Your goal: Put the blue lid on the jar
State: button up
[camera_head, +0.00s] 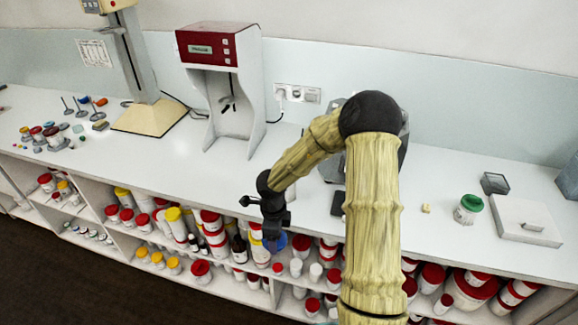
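My gripper (274,231) is small and dark, pointing down at the counter's front edge left of the picture's middle. A round blue lid (276,243) shows right at its fingertips, in front of the shelf, and appears to be held there. The fingers themselves are hard to make out. A small clear jar (466,215) with a green top (471,202) stands on the counter to the right, well apart from my gripper. I cannot tell whether the green is a cap or contents.
The white counter (130,165) holds a red-topped machine (219,47), a beige-based stand (149,117), a white plate with a handle (527,220) and a dark open box (494,182). A small yellow block (426,208) lies left of the jar. Shelves below hold several containers.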

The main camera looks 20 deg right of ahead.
jog(key=n, duration=0.1)
jog(key=f+n, duration=0.1)
jog(key=n, duration=0.1)
jog(key=shift+s+f, duration=0.2)
jog(key=shift+f, duration=0.05)
notch_tip(320, 180, down, 9)
jog(key=n, duration=2)
jog(key=shift+s+a, duration=0.15)
jog(key=shift+a, duration=0.1)
